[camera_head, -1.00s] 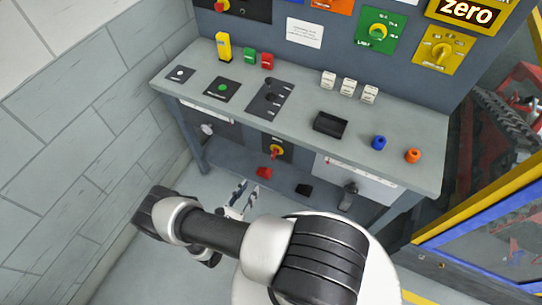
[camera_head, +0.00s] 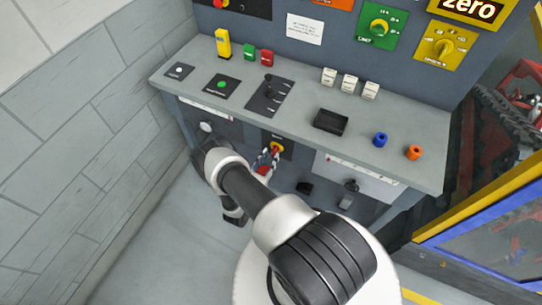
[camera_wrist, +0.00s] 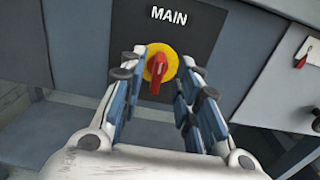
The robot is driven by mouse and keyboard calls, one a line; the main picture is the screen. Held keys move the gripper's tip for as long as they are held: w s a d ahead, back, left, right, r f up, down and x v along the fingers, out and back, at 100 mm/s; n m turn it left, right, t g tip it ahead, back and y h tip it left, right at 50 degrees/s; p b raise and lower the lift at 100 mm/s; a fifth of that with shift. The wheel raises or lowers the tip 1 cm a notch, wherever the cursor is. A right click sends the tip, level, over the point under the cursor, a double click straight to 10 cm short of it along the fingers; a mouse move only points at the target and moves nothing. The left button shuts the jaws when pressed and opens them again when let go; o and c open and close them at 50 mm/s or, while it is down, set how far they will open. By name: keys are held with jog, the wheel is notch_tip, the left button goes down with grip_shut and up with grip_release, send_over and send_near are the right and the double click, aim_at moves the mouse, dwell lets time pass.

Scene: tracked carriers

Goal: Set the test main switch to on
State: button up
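The main switch (camera_wrist: 156,68) is a red rotary handle on a round yellow plate, on a black panel (camera_wrist: 190,30) marked "MAIN". In the wrist view its handle points roughly up and down. In the head view the switch (camera_head: 276,149) is on the front of the bench, below the top, partly hidden by my gripper. My gripper (camera_wrist: 160,85) is open, with one finger on each side of the switch and the handle between them. I cannot tell whether a finger touches it. In the head view my gripper (camera_head: 266,163) is just in front of the panel.
The bench top (camera_head: 290,115) carries a black tray (camera_head: 330,121), blue (camera_head: 380,139) and orange (camera_head: 414,152) pieces, and several small blocks. A white panel (camera_head: 360,180) is right of the switch. A yellow-framed fence stands at the right, and a tiled wall at the left.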

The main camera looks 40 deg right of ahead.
jog(key=shift+x, duration=1)
grip_shut()
